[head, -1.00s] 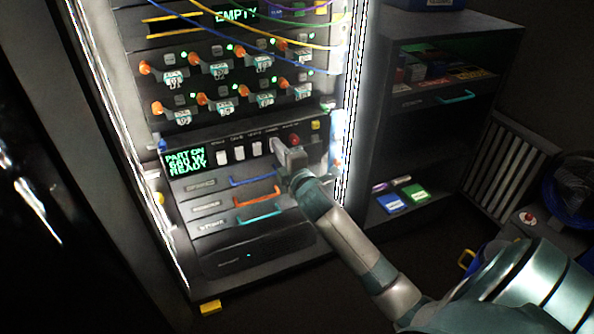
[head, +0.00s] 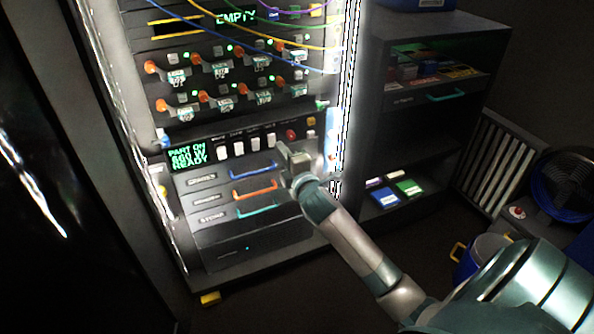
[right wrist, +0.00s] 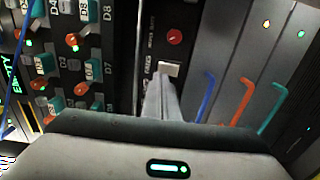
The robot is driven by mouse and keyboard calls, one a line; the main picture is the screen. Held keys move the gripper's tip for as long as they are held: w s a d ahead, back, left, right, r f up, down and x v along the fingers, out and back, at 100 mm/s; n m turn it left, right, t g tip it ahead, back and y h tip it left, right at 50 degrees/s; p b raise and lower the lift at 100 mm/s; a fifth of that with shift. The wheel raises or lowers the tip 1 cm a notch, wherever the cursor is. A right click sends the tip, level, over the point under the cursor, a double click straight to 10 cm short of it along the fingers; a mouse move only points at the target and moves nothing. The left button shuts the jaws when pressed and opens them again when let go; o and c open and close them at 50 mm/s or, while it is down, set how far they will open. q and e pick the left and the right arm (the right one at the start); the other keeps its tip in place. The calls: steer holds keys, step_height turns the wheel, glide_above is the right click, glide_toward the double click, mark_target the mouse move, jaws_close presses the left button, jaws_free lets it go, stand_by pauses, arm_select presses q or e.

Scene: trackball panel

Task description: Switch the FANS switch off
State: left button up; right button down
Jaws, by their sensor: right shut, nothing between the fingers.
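A row of white rocker switches (head: 238,149) sits on the dark control strip of the rack. Their labels are too blurred to read for sure in the head view, so I cannot tell which is FANS. My right gripper (head: 284,151) is shut and empty, just below the right end of the row. In the right wrist view its fingertips (right wrist: 160,82) are close to one white switch (right wrist: 169,69); touching or apart is unclear. The lettering beside that switch is hard to read. The switches' tilt is too small to tell. My left gripper is not in view.
A green-lettered display (head: 188,157) reads PART ON and READY. A red button (head: 291,135) and a yellow one (head: 311,121) are right of the switches. Drawers with blue, orange and teal handles (head: 255,191) lie below. Cables (head: 260,50) hang across the upper rack.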

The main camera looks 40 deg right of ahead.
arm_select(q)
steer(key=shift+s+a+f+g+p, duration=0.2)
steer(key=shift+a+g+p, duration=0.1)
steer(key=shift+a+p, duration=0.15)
arm_select(e)
steer(key=v, duration=0.9)
steer(key=shift+s+r, duration=0.2)
